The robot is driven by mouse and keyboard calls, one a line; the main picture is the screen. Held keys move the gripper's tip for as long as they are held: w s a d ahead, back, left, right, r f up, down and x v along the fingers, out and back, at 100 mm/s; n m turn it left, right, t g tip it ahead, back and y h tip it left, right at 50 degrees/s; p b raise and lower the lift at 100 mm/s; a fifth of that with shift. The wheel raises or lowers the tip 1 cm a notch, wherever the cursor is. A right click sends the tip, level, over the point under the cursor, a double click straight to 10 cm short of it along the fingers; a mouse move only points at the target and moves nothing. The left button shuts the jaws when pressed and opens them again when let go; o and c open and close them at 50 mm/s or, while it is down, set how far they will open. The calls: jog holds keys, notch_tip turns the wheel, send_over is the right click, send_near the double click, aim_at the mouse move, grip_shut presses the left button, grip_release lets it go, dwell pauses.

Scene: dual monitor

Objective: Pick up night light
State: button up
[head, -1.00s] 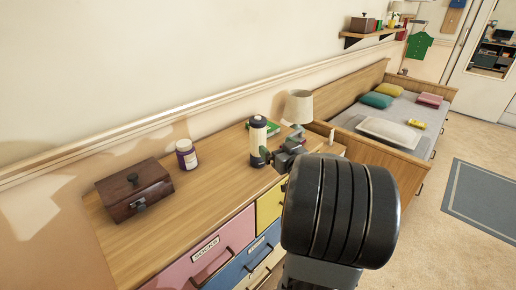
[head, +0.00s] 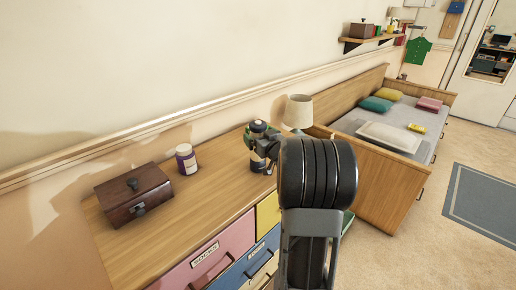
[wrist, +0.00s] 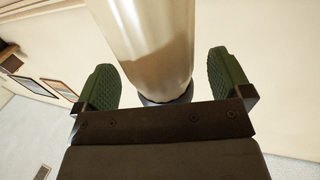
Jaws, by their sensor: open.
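The night light is a cream cylinder with dark ends, standing upright on the wooden dresser (head: 215,198). In the head view its dark top (head: 258,127) shows, and my arm and gripper partly cover its body. In the wrist view its pale, glossy body (wrist: 155,45) fills the space between the fingers. My gripper (wrist: 165,78) is open, with a green ridged pad on either side of the cylinder. Gaps show between both pads and the cylinder, so the fingers are around it but not closed on it.
A lamp with a cream shade (head: 298,110) stands close behind the night light. A bed (head: 375,185) lies to the right. The dresser's front middle is clear.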

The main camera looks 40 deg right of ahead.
jog(key=shift+w+d, duration=0.1)
jog(key=shift+w, duration=0.75)
jog(key=shift+r, duration=0.1)
jog(key=c, duration=1.5)
